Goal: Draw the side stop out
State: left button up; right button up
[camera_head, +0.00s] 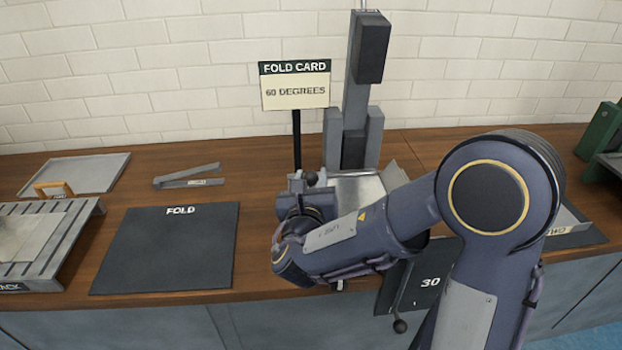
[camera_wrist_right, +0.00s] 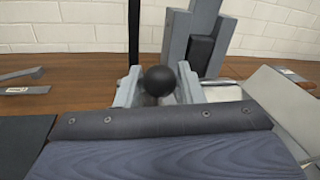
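The folding machine (camera_head: 354,95) stands upright at the back of the bench, with a tall grey post. A black ball knob (camera_head: 311,178) shows low at its left side; I take it for the side stop's handle. It also shows in the right wrist view (camera_wrist_right: 160,80). My right gripper (camera_head: 300,190) is at the knob. In the right wrist view its two grey fingers stand apart with the knob between them, nearly filling the gap. I cannot tell whether they press on it. The stop's body is hidden. My left gripper is not in view.
A sign (camera_head: 296,86) reads "FOLD CARD 60 DEGREES". A dark FOLD mat (camera_head: 165,250) and a grey rack (camera_head: 70,245) lie left. A plate marked 30 (camera_head: 420,284), with a ball-ended lever (camera_head: 400,326), is at the front edge. A green machine (camera_head: 603,130) stands far right.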

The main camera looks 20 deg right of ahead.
grip_shut()
jog(key=shift+w+a, duration=0.2)
jog(key=shift+a, duration=0.7)
jog(key=shift+w+a, duration=0.2)
jog(key=shift+a, duration=0.7)
jog(key=shift+o, duration=1.9)
grip_release()
jog(key=shift+a, duration=0.1)
jog(key=v, duration=0.7)
jog(key=shift+s+b, duration=0.3)
jog(key=shift+s, duration=0.05)
jog(key=shift+a, duration=0.15)
